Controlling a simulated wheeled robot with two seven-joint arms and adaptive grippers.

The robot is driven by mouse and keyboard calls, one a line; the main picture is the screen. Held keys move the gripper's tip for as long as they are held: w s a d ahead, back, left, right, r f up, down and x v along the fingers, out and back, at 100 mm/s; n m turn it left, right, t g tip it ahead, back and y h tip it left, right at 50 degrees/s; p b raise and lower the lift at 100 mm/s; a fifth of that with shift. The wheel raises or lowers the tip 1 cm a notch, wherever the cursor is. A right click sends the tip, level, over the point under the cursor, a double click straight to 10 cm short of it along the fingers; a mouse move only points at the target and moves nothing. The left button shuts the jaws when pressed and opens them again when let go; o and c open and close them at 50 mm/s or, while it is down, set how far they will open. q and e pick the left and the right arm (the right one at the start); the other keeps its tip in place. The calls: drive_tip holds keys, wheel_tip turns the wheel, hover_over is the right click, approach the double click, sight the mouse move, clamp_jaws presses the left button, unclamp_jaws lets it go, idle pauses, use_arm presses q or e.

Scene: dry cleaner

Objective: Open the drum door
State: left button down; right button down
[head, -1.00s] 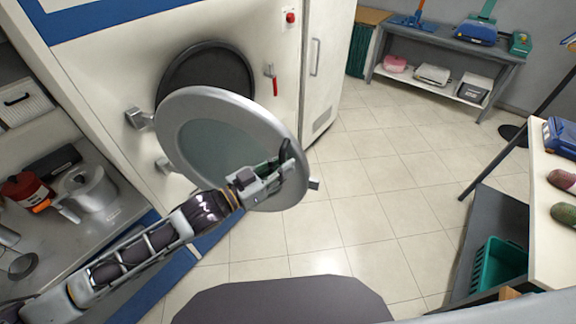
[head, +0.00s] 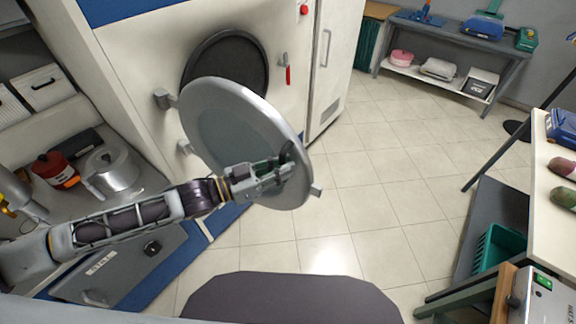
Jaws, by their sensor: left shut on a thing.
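The round drum door (head: 225,125), with a grey rim and a tinted window, stands swung out from the white machine on hinges at its left side. Behind it the dark round drum opening (head: 232,62) is partly uncovered; the door covers its lower part in this view. My left gripper (head: 282,172) is shut on the door's handle near its right edge, and the fingers hide most of the handle. My left arm reaches in from the left, in front of the lower part of the door. My right gripper is not in view.
A counter at left holds a silver pot (head: 112,174) and a red container (head: 55,170). A red lever (head: 288,75) is on the machine's front. A white table (head: 540,235) stands at right, with a green crate (head: 500,250) below it. The tiled floor between is clear.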

use_arm(q)
drive_tip(key=shift+s+a, duration=0.15)
drive_tip(key=shift+s, duration=0.05)
idle(0.3)
drive_tip(key=c, duration=1.4)
unclamp_jaws()
drive_tip(key=shift+v, duration=5.95)
